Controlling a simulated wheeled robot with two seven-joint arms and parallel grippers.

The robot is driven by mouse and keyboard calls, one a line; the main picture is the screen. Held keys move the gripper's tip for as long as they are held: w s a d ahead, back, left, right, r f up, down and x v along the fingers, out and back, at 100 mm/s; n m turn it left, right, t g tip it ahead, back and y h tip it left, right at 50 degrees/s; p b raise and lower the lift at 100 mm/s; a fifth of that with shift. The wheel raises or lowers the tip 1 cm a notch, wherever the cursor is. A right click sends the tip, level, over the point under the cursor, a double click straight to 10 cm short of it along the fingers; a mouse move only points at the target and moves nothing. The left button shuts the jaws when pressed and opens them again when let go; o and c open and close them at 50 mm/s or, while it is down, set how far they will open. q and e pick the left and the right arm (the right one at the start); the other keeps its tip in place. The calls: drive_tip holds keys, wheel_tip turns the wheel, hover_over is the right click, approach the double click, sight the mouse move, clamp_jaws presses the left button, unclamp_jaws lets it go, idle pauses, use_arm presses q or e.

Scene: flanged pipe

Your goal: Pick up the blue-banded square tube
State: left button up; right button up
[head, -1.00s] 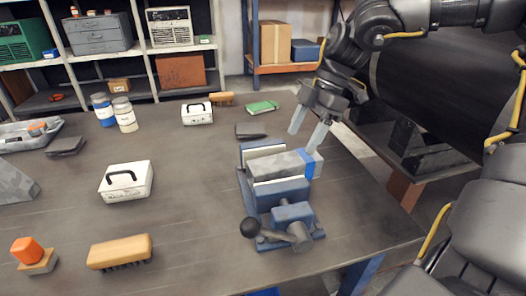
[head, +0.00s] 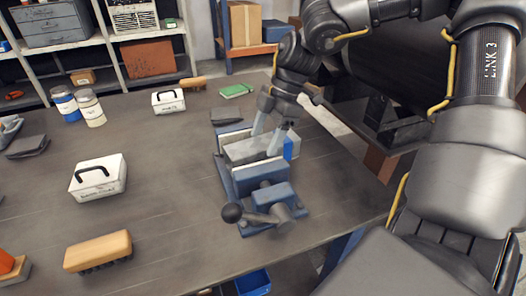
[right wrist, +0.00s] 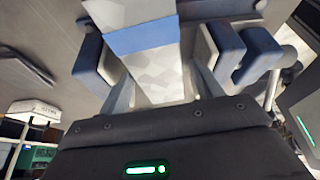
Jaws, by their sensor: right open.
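The square tube (head: 245,150) is mottled grey with a blue band (head: 289,148) near its right end. It lies between the jaws of a blue bench vise (head: 262,181). My right gripper (head: 267,139) is open above the tube, its two pale fingers pointing down. In the right wrist view, the tube (right wrist: 153,72) and its blue band (right wrist: 142,37) lie between the open fingers, one on either side. I cannot tell whether either finger touches it. In the head view my fingers and hand hide part of the tube. My left gripper is not in view.
The vise's black ball handle (head: 232,212) sticks out in front. Behind the vise are a dark block (head: 226,116) and a green book-like item (head: 237,90). White boxes (head: 98,177) and a brush (head: 97,251) stand left. The table's middle is clear.

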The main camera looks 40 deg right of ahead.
sight(263, 142)
drive_tip(key=x, duration=0.4)
drive_tip(key=shift+w+d, duration=0.1)
drive_tip(key=shift+d, duration=0.1)
drive_tip(key=shift+a+f, duration=0.1)
drive_tip(key=shift+f, duration=0.05)
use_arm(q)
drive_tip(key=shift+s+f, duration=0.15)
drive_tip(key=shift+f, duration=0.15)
use_arm(e)
drive_tip(key=shift+c, duration=0.4)
drive_tip(key=c, duration=1)
drive_tip(key=shift+c, duration=0.2)
